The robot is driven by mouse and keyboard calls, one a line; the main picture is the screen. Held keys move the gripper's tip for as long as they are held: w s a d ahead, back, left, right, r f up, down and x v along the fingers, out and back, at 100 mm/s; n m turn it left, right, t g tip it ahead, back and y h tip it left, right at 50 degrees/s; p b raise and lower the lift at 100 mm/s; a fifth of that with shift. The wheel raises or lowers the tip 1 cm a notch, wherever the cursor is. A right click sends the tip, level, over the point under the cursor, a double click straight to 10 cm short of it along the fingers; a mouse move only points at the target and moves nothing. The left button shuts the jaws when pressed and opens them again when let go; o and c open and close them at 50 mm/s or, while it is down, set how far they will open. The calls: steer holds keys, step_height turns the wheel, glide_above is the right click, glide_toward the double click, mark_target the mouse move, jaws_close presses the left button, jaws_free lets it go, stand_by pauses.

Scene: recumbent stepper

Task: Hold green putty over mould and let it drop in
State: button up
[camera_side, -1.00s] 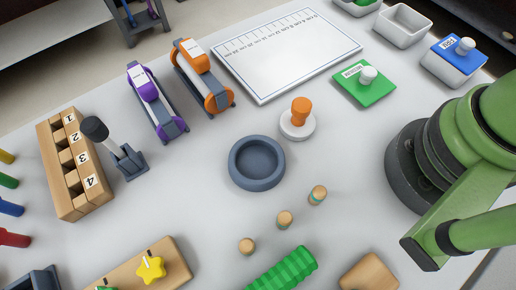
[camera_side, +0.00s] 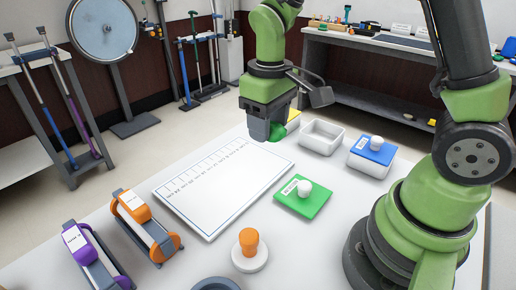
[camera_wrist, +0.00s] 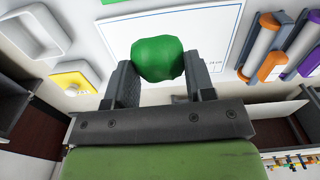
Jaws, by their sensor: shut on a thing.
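My gripper (camera_side: 267,130) is shut on a lump of green putty (camera_side: 278,131), high over the far side of the table. In the wrist view the rounded putty (camera_wrist: 158,59) sits between both fingers of my gripper (camera_wrist: 158,75), clear of the table. A round grey dish (camera_side: 216,284), which looks like the mould, is cut off at the bottom edge of the side view. It lies well nearer the camera than my gripper, and the putty is not above it. The dish is not in the wrist view.
An open white tub (camera_side: 321,137) stands close to the right of my gripper. A yellow lid (camera_wrist: 72,82) shows in the wrist view.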

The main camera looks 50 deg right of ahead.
steer(key=s+a+f+n, duration=0.2)
steer(key=a+f+n, duration=0.1)
steer(key=a, duration=0.5)
steer(key=s+a+f+n, duration=0.2)
steer(key=s+a+f, duration=0.1)
steer(key=a, duration=0.5)
steer(key=s+a+f+n, duration=0.2)
steer(key=a+f+n, duration=0.1)
steer(key=a, duration=0.4)
steer(key=shift+s+a+f+n, duration=0.3)
steer(key=shift+a+f, duration=0.1)
steer(key=shift+f, duration=2.35)
steer(key=o, duration=1)
